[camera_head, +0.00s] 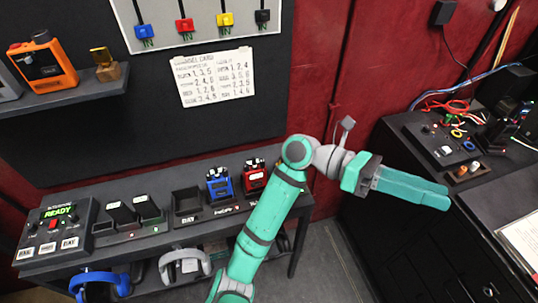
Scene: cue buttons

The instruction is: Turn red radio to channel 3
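The red radio (254,178) stands upright in a dock on the dark table at the left, with a dark knob area on its top. A blue radio (219,184) stands just left of it. The channel setting on the red radio is too small to read. My teal gripper (436,199) is in the air at the right, well away from the red radio and pointing right. Its fingers overlap from this angle, so the gap between them is hidden. Nothing shows held at the tips. My arm passes close to the right of the red radio.
A control box (55,228) with a green READY display sits at the table's left end, beside chargers (135,213) and an empty dock (188,205). A channel card (213,77) hangs on the wall. An orange device (43,62) is on a shelf. Cables and buttons crowd the right desk (405,133).

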